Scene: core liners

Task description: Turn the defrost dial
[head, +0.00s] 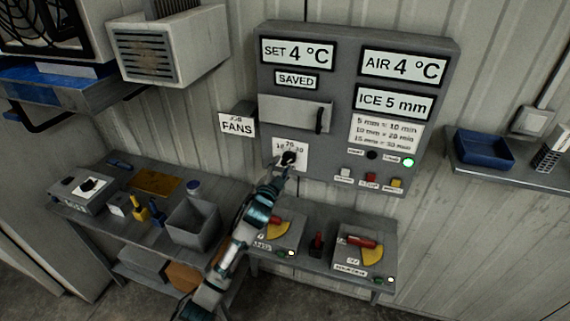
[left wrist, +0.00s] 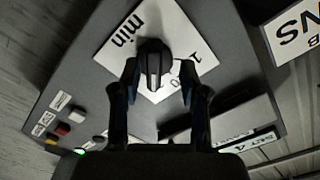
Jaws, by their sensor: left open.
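The defrost dial is a black knob (head: 289,157) on a white card marked with numbers, low on the left of the grey control panel (head: 335,185). My left gripper (head: 284,173) is at the dial, reaching up from below in the head view. In the left wrist view the black knob (left wrist: 154,62) stands between the two open fingers (left wrist: 161,72), one on each side. I cannot tell whether either finger touches it. The card shows "min" there, and the knob hides part of the scale. My right gripper is in neither view.
The panel reads SET 4 °C, SAVED, AIR 4 °C and ICE 5 mm (head: 394,103). A note (head: 386,132) gives 5 mm = 10 min. A handled cover (head: 295,112) sits above the dial, a FANS sign (head: 237,125) to its left. Buttons (head: 371,179) lie right; lever boxes (head: 362,250) stand below.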

